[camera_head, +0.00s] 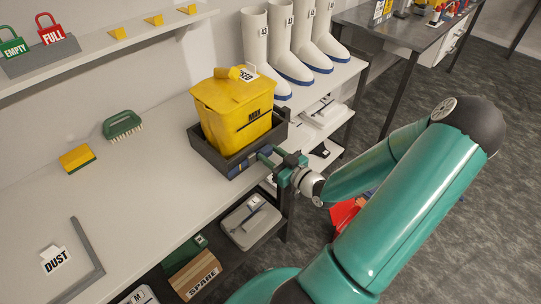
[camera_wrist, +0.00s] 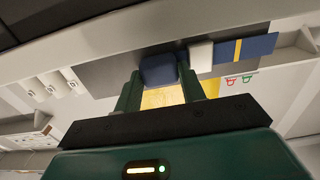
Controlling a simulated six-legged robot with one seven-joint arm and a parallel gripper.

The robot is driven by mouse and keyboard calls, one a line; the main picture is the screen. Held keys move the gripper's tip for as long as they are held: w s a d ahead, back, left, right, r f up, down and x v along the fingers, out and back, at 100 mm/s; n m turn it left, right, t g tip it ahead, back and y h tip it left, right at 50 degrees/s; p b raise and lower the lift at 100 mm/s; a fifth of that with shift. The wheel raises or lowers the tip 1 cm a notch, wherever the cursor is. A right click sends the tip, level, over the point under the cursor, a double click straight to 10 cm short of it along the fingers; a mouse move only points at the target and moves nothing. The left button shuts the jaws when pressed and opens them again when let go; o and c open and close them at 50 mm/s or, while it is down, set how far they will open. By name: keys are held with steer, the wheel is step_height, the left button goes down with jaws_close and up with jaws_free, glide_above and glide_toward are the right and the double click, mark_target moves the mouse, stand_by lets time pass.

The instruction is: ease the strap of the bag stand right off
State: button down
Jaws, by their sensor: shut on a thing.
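The bag stand (camera_head: 203,150) is a dark open-topped frame on the pale bench, holding a yellow bag (camera_head: 232,125) with a lid. A dark blue strap (camera_head: 240,169) runs along the front of the stand, low down. My gripper (camera_head: 268,157) is at the right end of that front side, shut on the strap. In the wrist view, a blue piece of strap (camera_wrist: 158,69) sits at the fingertips, and a blue length with a yellow stripe (camera_wrist: 245,50) extends to the right past a white block (camera_wrist: 201,56). The exact grip is partly hidden by my fingers.
White boots (camera_head: 290,45) stand behind the bag. A green brush (camera_head: 122,125) and a yellow sponge (camera_head: 77,158) lie on the bench to the left. A lower shelf holds a grey scale (camera_head: 250,222) and a SPARE box (camera_head: 195,275).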

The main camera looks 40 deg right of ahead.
stand_by(0.3)
steer(key=c, duration=0.8)
jaws_free()
steer(key=shift+c, duration=0.2)
steer(key=shift+a, duration=0.25)
steer(key=shift+d, duration=0.15)
